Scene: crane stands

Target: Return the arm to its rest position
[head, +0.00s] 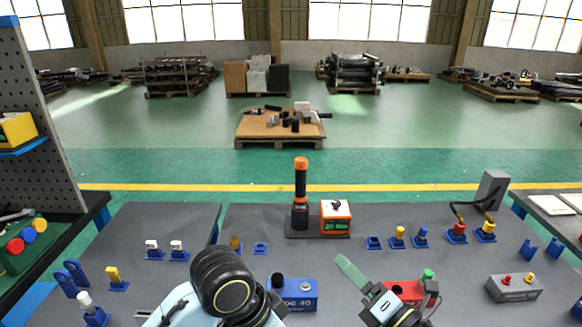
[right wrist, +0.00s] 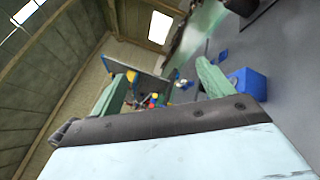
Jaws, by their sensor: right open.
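My right gripper (head: 385,266) is at the bottom centre-right of the head view, over the front of the grey bench (head: 270,222). Its two green fingers are spread apart with nothing held between them. A red block (head: 405,288) shows behind the fingers, partly covered. In the right wrist view the same gripper (right wrist: 160,84) has its fingers wide apart, and the view is tilted. A pale blue arm link with a black joint, mine, stands at the bottom centre-left. My left gripper does not show.
A blue box (head: 298,293) is left of the right gripper. A black-and-orange tool (head: 301,195) stands beside an orange box (head: 336,218) at the bench's back. Small blue holders, a grey box (head: 514,288) and a pegboard (head: 45,120) flank the space. The bench's middle is mostly clear.

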